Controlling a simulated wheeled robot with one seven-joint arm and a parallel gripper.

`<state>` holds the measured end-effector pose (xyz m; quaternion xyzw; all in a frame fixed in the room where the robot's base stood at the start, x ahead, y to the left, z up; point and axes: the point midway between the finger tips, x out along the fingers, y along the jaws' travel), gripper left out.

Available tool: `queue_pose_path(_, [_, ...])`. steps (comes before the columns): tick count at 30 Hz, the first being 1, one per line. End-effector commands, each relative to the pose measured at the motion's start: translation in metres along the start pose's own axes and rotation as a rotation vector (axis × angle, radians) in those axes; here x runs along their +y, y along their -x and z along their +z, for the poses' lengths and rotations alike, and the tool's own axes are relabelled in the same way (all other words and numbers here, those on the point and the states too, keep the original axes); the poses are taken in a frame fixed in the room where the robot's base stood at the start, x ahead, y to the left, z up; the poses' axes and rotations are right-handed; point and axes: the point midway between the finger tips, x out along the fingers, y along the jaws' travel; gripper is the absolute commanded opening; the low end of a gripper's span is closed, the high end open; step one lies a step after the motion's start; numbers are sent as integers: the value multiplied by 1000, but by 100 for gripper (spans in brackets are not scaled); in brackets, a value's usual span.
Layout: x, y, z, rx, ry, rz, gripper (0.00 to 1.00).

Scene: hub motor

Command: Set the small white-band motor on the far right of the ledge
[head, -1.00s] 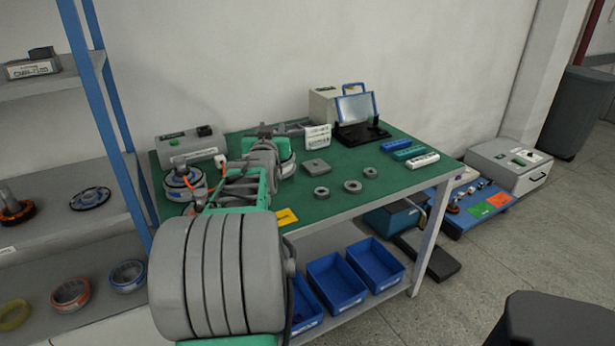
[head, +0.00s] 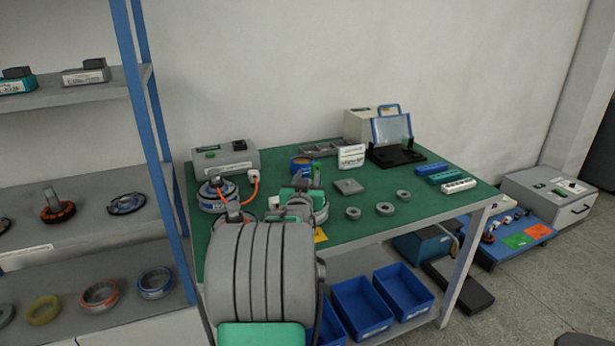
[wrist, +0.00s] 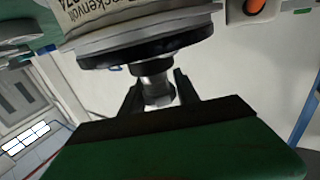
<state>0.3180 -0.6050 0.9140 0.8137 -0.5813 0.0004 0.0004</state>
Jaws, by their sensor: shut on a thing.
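My gripper (wrist: 157,90) is shut on the metal shaft of a motor (wrist: 135,22) in the wrist view. That motor has a pale band with dark lettering and a dark rim, and its top is cut off by the frame. In the head view my arm covers much of the bench's near left, and I cannot make out my fingertips there. A pale-banded round motor (head: 320,213) shows just beyond my arm; I cannot tell whether it is the held one. Another motor with a white band (head: 212,204) stands at the bench's left, by the grey box.
The blue-posted shelf unit stands left; its middle shelf (head: 95,228) bears an orange-rimmed part (head: 57,206) and a dark disc (head: 126,204). Several rings lie on the lower shelf. The green bench (head: 390,225) holds grey rings, a flat block (head: 348,187) and a black stand (head: 396,152).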

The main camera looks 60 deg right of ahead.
Motion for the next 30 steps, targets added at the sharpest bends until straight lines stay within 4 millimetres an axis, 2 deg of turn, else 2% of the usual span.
queue_pose_path(3, [0, -1, -4, 13, -1, 0, 0])
queue_pose_path(4, [0, 0, 2, 0, 0, 0, 40])
queue_pose_path(11, [0, 0, 2, 0, 0, 0, 59])
queue_pose_path(21, [0, 3, -2, 0, 0, 0, 59])
queue_pose_path(26, [0, 36, -2, 2, 0, -1, 59])
queue_pose_path(30, [-1, 74, -2, 1, 0, -1, 59])
